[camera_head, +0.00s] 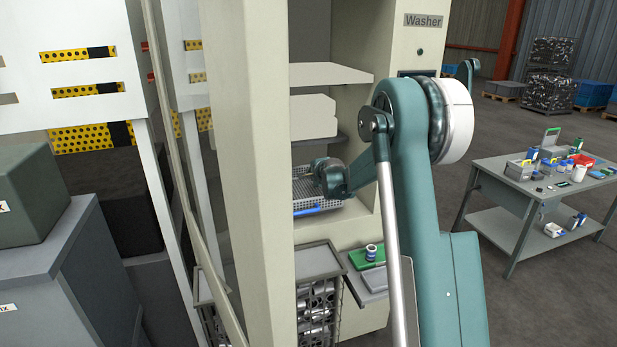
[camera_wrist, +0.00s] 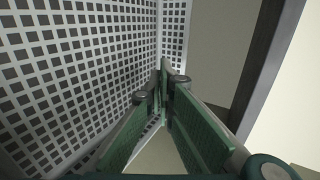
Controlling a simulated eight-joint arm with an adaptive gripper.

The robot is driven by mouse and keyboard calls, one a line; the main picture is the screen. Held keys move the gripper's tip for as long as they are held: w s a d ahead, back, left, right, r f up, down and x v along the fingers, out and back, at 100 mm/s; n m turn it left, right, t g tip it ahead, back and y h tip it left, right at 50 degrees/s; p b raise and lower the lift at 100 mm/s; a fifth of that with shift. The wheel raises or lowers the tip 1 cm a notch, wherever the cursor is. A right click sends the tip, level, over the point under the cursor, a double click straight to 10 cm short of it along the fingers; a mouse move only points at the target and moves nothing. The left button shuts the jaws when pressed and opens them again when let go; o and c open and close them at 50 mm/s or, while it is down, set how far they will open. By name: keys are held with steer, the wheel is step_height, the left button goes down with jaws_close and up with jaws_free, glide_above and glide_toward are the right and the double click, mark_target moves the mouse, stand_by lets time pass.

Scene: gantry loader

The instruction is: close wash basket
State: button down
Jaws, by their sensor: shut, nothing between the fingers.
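The wash basket (camera_head: 307,190) is a grey perforated metal basket with a blue bar (camera_head: 312,211) along its front edge. It sits inside the open washer (camera_head: 355,215), on a lower level of the chamber. In the wrist view its perforated panel (camera_wrist: 60,75) fills the left side, with a second perforated face behind the fingertips. My gripper (camera_wrist: 165,75) has green fingers with their tips together, empty, close beside the perforated panel. Whether it touches the panel is unclear. In the head view my wrist covers part of the basket, so the lid's position cannot be told.
The washer's tall open door (camera_head: 255,130) stands left of the chamber. A shelf (camera_head: 330,74) and a white block (camera_head: 312,118) are above the basket. Below are a rack of metal parts (camera_head: 318,300) and a small side shelf (camera_head: 372,278). A cluttered table (camera_head: 520,190) stands right.

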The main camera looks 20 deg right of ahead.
steer(key=shift+v, duration=1.15)
steer(key=shift+s+a+r, duration=0.2)
steer(key=shift+s+r, duration=0.1)
steer(key=shift+r, duration=0.05)
steer(key=s+a+r+n+g, duration=0.1)
steer(key=s+a+r+n, duration=0.3)
steer(key=s, duration=0.7)
steer(key=s+a+r+n+g, duration=0.15)
steer(key=s+a+r, duration=0.3)
steer(key=s, duration=0.65)
steer(key=s+a+r+n, duration=0.4)
steer(key=s+r, duration=0.1)
steer(key=s, duration=0.6)
steer(key=s+a+f+n, duration=0.1)
steer(key=s+f+n, duration=0.1)
steer(key=s, duration=1)
steer(key=s+a+f+n+g, duration=0.1)
steer(key=s+f+n, duration=0.2)
steer(key=s, duration=0.9)
steer(key=s+a+f+n+g, duration=0.1)
steer(key=s+a+f+n, duration=0.1)
steer(key=s, duration=1)
steer(key=shift+s+f+n, duration=0.35)
steer(key=shift+f+n, duration=0.4)
steer(key=shift+f, duration=0.2)
